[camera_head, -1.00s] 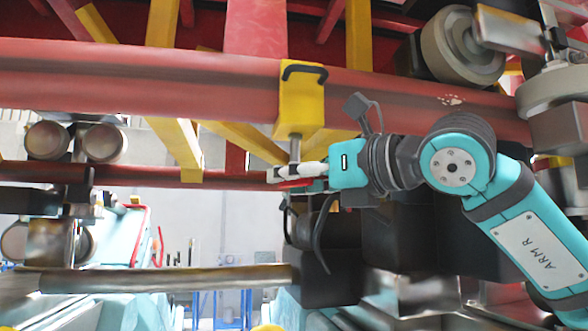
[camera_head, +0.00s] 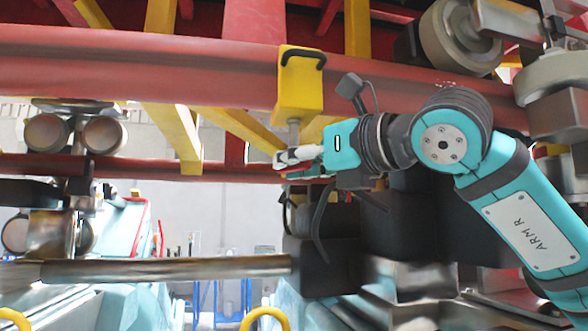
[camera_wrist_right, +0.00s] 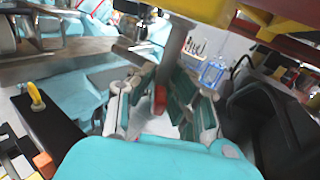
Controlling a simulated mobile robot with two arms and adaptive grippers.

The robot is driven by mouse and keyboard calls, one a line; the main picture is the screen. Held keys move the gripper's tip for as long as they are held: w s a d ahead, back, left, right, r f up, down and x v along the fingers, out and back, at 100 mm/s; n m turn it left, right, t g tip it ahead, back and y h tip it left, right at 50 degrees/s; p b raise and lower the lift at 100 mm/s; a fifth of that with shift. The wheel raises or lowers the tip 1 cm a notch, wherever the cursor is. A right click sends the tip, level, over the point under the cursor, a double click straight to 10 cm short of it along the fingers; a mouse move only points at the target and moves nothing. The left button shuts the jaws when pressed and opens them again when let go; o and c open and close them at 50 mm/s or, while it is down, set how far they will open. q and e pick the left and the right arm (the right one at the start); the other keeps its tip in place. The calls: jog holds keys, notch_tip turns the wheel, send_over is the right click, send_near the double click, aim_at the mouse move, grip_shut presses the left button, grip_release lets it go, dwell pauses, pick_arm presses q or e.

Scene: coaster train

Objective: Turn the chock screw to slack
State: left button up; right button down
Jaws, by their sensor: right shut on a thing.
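The yellow chock (camera_head: 299,92) sits on the thick red rail (camera_head: 140,65) and has a black handle on its face. Its grey screw (camera_head: 293,130) hangs straight down from it; the shaft also shows in the right wrist view (camera_wrist_right: 173,55). My right gripper (camera_head: 285,160) is at the screw's lower end, coming in from the right. It is shut on the screw's red handle (camera_wrist_right: 160,98), which shows between the fingers in the right wrist view. The fingers partly hide the handle in the head view. My left gripper is not in view.
Grey wheels (camera_head: 75,133) stand at the left and a larger wheel (camera_head: 462,38) at the upper right. Yellow braces (camera_head: 175,135) cross behind the rail. A metal bar (camera_head: 170,268) runs below at the left. Dark blocks (camera_head: 415,215) lie behind my right arm.

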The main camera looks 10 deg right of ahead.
jog(key=m+h+b, duration=0.1)
jog(key=m+t+h+b, duration=0.1)
jog(key=h+b, duration=0.1)
jog(key=shift+s+a+f+t, duration=0.1)
jog(key=shift+f+t, duration=0.1)
jog(key=shift+t, duration=0.1)
jog(key=shift+r+m+t+h+b, duration=0.1)
jog(key=shift+m+t+h+b, duration=0.2)
jog(key=shift+m+h+b, duration=0.6)
jog(key=shift+r+m+h+b, duration=0.15)
jog(key=shift+m+h+b, duration=0.15)
jog(key=shift+m+h, duration=1)
jog(key=shift+n+h, duration=0.4)
jog(key=shift+r, duration=0.1)
jog(key=c, duration=1.4)
grip_release()
jog(key=shift+o, duration=0.2)
